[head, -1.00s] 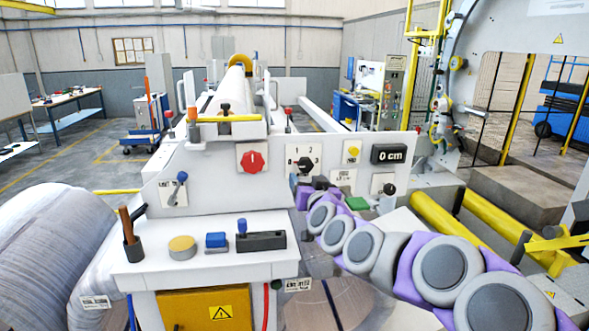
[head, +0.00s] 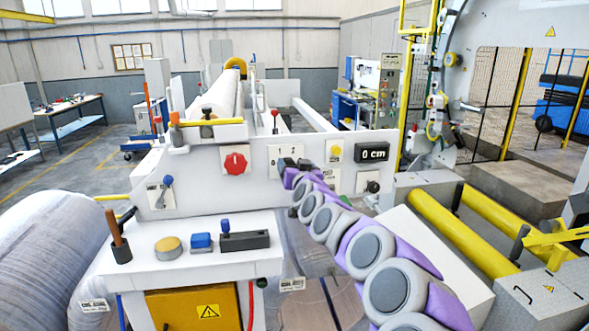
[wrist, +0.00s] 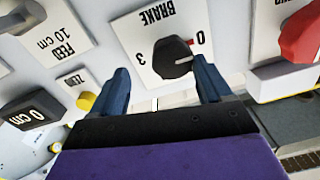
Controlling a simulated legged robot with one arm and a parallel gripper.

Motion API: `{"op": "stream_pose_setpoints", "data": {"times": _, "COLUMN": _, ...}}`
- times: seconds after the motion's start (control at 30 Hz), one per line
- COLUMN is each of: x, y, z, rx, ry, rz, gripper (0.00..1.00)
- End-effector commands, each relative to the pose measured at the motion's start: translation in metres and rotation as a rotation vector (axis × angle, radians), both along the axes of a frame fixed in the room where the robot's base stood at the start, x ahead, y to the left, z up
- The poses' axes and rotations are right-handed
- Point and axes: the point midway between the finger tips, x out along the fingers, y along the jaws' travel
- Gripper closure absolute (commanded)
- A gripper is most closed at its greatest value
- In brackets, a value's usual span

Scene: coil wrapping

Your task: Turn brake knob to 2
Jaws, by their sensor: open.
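The black brake knob (wrist: 170,58) sits on a white plate marked BRAKE (wrist: 148,20), upside down in the wrist view. The digits 0 and 3 show; a small red mark is on the knob's side toward the 0. The digit 2 is hidden in that view. My gripper (wrist: 160,66) is open, with one blue finger on each side of the knob's near end; I cannot tell if they touch it. In the head view, the brake plate (head: 274,152) is partly covered by my gripper (head: 291,167), which is at the panel.
A red knob (head: 235,163) is left of the brake plate. A yellow zero button (head: 336,150), a 0 cm display (head: 374,152) and a black feed knob (head: 372,187) are to the right. A white shelf (head: 190,262) with tools juts out below left.

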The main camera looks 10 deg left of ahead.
Motion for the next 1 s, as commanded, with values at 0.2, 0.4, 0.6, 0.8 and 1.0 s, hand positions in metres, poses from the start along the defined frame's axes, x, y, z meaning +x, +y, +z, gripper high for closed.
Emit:
{"op": "stream_pose_setpoints", "data": {"times": 0.2, "x": -0.003, "y": 0.007, "z": -0.004, "rx": -0.005, "ry": 0.004, "rz": 0.0, "gripper": 0.29}}
{"op": "stream_pose_setpoints", "data": {"times": 0.4, "x": -0.005, "y": 0.003, "z": -0.002, "rx": -0.002, "ry": 0.003, "rz": 0.003, "gripper": 0.37}}
{"op": "stream_pose_setpoints", "data": {"times": 0.6, "x": -0.007, "y": -0.003, "z": -0.001, "rx": 0.002, "ry": 0.004, "rz": 0.006, "gripper": 0.56}}
{"op": "stream_pose_setpoints", "data": {"times": 0.8, "x": -0.007, "y": 0.0, "z": -0.001, "rx": 0.0, "ry": 0.003, "rz": 0.001, "gripper": 0.75}}
{"op": "stream_pose_setpoints", "data": {"times": 1.0, "x": -0.005, "y": 0.001, "z": -0.002, "rx": 0.001, "ry": 0.003, "rz": 0.002, "gripper": 0.84}}
